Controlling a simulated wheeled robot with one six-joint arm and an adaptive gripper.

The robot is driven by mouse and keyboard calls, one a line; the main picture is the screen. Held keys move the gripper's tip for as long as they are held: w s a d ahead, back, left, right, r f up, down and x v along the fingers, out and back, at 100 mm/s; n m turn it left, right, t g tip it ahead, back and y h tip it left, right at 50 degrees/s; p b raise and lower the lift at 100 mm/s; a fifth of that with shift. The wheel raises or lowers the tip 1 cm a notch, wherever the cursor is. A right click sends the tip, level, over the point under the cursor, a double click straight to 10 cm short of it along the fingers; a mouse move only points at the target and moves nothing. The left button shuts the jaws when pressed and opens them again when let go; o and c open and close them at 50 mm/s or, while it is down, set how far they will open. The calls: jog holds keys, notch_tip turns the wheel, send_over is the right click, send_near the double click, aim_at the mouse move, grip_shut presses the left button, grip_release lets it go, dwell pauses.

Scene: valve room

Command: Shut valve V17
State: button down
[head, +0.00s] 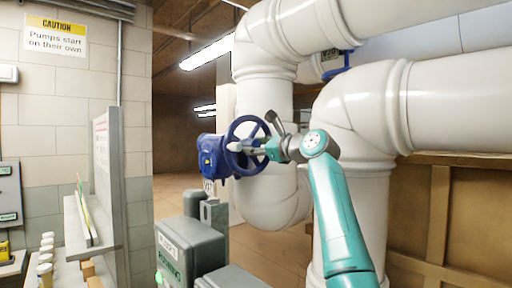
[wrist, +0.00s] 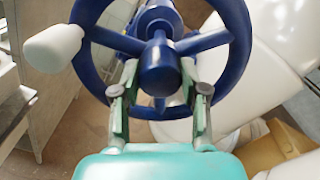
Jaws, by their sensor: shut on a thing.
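A blue valve (head: 210,157) with a blue spoked handwheel (head: 233,127) stands left of the white pipes in the head view. My gripper (head: 266,147) is at the wheel from the right. In the wrist view its fingers (wrist: 159,78) lie on either side of the central hub (wrist: 160,66), between the spokes, and are shut on it. The exact finger contact is partly hidden.
Large white pipes (head: 345,110) stand close behind and right of my arm. Another blue valve (head: 337,70) with a tag that seems to read V20 is higher up. A grey-green pump housing (head: 190,246) stands below. A shelf (head: 85,225) and panel are at the left.

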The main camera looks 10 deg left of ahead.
jog(key=shift+f, duration=0.1)
jog(key=c, duration=0.6)
grip_release()
jog(key=v, duration=1.2)
jog(key=shift+s, duration=0.15)
